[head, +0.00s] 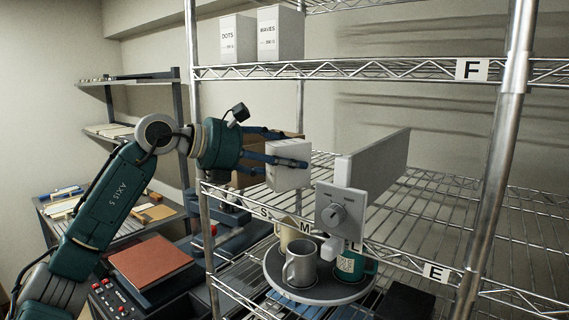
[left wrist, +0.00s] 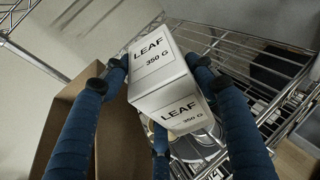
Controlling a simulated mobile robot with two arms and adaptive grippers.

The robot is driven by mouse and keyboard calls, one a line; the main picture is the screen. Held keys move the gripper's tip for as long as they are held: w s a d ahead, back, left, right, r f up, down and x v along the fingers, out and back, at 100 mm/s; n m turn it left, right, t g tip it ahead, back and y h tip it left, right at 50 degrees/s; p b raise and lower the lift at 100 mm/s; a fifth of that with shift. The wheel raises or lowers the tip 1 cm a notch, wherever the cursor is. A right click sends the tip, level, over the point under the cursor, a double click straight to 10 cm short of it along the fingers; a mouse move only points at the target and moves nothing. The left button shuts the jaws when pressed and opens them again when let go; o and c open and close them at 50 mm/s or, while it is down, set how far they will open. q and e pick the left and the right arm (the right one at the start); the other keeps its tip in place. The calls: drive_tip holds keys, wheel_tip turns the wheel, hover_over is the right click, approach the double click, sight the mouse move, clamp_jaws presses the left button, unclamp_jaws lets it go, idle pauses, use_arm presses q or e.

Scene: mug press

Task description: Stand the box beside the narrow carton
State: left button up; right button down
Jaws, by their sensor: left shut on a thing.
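A white box (head: 289,177) is held in the air at the shelf's left side in the head view. In the left wrist view the box (left wrist: 165,95) shows LEAF 350 G on two faces. My left gripper (head: 287,160) is shut on it, with blue fingers on both sides. A brown carton (head: 246,176) stands behind the gripper, partly hidden by it. It looks like the narrow carton, and its open brown side (left wrist: 62,125) fills the left of the wrist view. The box's contact with the shelf cannot be seen. My right gripper is not in view.
A grey press with a dial (head: 341,209) stands just right of the box. Below it, several mugs stand on a round tray (head: 320,296). White DOTS (head: 237,39) and WAVES (head: 281,33) boxes stand on the upper shelf. The wire shelf (head: 440,215) is clear on the right.

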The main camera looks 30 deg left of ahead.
use_arm(q)
drive_tip(key=shift+a+f, duration=0.1)
drive_tip(key=shift+f, duration=0.6)
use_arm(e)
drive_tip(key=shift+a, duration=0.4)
use_arm(q)
drive_tip(key=shift+f, duration=0.1)
drive_tip(key=o, duration=1.2)
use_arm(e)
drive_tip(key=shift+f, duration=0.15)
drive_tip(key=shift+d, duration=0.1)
